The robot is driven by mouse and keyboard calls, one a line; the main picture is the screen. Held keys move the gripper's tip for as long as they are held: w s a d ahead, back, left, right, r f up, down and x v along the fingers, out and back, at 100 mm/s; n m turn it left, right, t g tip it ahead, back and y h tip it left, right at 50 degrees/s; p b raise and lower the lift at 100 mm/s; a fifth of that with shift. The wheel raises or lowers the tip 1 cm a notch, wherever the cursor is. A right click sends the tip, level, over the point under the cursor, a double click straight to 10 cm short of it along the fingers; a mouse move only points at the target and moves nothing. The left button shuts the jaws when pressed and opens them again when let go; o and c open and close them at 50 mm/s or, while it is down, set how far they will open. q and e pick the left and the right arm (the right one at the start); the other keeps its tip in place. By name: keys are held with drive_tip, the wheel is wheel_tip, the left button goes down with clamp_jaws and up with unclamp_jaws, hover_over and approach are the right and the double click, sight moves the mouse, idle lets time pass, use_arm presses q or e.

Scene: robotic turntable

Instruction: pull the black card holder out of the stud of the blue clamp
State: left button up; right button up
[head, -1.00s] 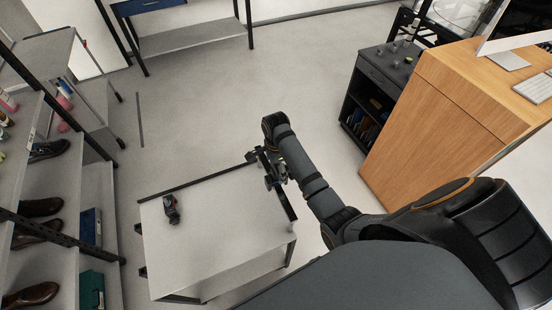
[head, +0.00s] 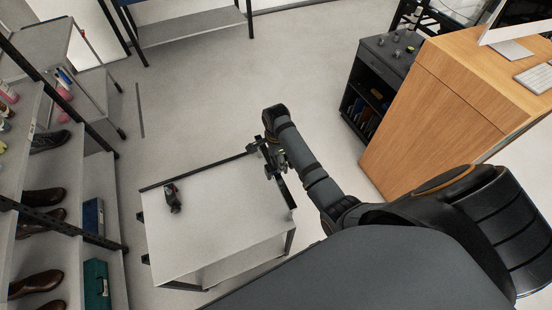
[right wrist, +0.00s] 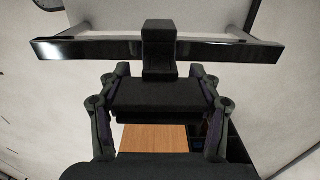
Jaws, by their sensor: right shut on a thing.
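My right gripper (head: 273,165) is at the right edge of the small light-topped table (head: 220,215). In the right wrist view its two fingers (right wrist: 158,76) are closed on a black blocky piece (right wrist: 157,45), which I take to be the card holder. The piece overlaps the dark rail of the table edge in that view; I cannot tell whether they touch. I cannot make out the blue clamp or its stud; they are hidden or too small. My left gripper is not in view.
A small dark object with some red (head: 173,197) stands on the table's left part. A shelf with shoes (head: 45,195) is on the left. A wooden desk (head: 430,120) and a black cabinet (head: 375,85) are on the right. The floor behind the table is clear.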

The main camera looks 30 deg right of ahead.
drive_tip(key=shift+r, duration=2.9)
